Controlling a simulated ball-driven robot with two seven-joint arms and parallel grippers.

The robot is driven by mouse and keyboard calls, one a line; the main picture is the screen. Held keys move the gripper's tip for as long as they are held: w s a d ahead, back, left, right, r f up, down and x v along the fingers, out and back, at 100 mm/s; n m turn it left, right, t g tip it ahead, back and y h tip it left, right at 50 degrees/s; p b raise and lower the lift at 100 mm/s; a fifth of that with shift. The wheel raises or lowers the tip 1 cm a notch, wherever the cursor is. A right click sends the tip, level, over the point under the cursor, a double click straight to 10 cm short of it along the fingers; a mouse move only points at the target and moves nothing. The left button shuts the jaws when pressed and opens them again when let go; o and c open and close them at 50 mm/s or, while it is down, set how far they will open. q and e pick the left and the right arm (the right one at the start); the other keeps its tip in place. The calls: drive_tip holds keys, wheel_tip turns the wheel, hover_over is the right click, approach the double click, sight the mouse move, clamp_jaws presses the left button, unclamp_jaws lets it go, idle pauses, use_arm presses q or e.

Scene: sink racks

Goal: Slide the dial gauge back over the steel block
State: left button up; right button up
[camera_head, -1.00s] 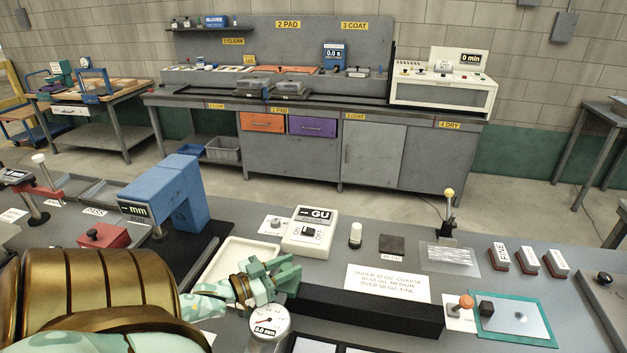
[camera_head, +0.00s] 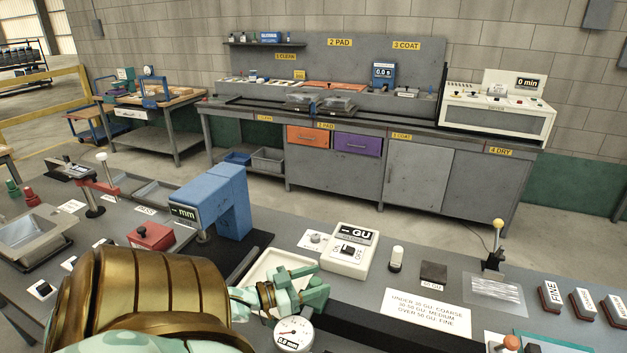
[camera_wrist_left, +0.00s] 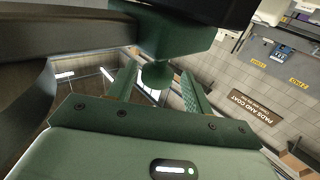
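The dial gauge (camera_head: 293,335) has a round white face and a small display reading 0.0 mm. It is in the head view at the bottom centre, just below my left gripper (camera_head: 312,283). In the left wrist view a round green knob (camera_wrist_left: 157,76) hangs under a dark green block and lies between the two fingers of my left gripper (camera_wrist_left: 158,82). Gaps show on both sides of the knob, so the fingers are apart around it. I cannot make out the steel block in either view. My right gripper is not in view.
A white tray (camera_head: 264,262) lies behind my left gripper. The GU meter (camera_head: 351,250), a blue mm gauge (camera_head: 218,203) and a red box (camera_head: 152,236) stand on the bench. A label card (camera_head: 430,312) lies right of the gripper. A sink counter stands behind.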

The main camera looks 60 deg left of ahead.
use_arm(q)
drive_tip(key=s+a, duration=0.1)
drive_tip(key=s, duration=0.6)
drive_tip(key=shift+s, duration=0.25)
